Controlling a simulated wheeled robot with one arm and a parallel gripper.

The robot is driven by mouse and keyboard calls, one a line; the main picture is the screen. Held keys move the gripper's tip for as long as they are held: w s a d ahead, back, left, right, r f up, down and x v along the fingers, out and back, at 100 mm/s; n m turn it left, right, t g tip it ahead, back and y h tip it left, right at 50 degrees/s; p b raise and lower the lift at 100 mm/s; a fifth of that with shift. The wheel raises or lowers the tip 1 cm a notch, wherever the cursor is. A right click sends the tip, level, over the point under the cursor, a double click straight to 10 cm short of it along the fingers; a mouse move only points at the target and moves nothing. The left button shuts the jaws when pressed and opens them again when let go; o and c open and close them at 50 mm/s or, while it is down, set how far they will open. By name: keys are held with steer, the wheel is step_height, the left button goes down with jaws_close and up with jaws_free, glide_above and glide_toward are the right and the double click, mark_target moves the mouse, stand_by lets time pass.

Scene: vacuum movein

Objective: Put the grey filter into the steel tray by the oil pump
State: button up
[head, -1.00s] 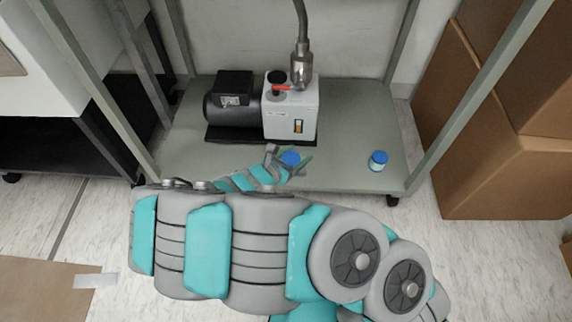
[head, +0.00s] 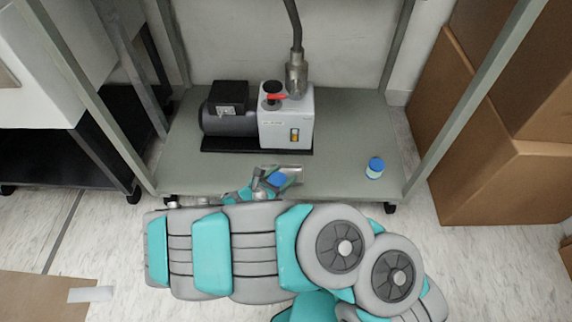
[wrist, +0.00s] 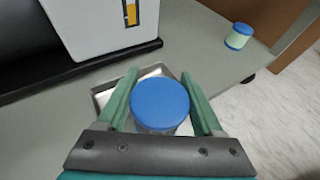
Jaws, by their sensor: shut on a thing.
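My gripper (wrist: 160,108) is shut on a round thing with a blue cap (wrist: 160,100), which I take for the grey filter. Only a little of its greyish body shows below the cap. It also shows as a blue patch in the head view (head: 279,180). The steel tray (wrist: 104,97) lies right behind and under it on the shelf, in front of the oil pump (head: 287,115). In the head view a bit of the tray (head: 295,168) shows past my gripper. I cannot tell whether the filter touches the tray floor or hangs above it.
A second blue-capped jar with a pale green body (head: 375,168) stands to the right on the grey shelf (head: 345,150). A hose (head: 295,35) rises from the pump. Shelf posts stand at both sides, and cardboard boxes (head: 490,160) at the right.

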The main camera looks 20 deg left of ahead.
steer(key=w, duration=0.5)
steer(key=w+a+f+b, duration=0.1)
steer(key=w, duration=0.1)
steer(key=shift+w, duration=0.35)
steer(key=shift+s+f, duration=0.1)
steer(key=shift+f, duration=1.5)
steer(key=shift+f+b, duration=0.15)
steer(key=shift+b, duration=0.2)
steer(key=o, duration=1.4)
steer(key=shift+o, duration=0.2)
steer(key=shift+r, duration=0.25)
steer(key=p+v, duration=0.2)
steer(key=v, duration=1)
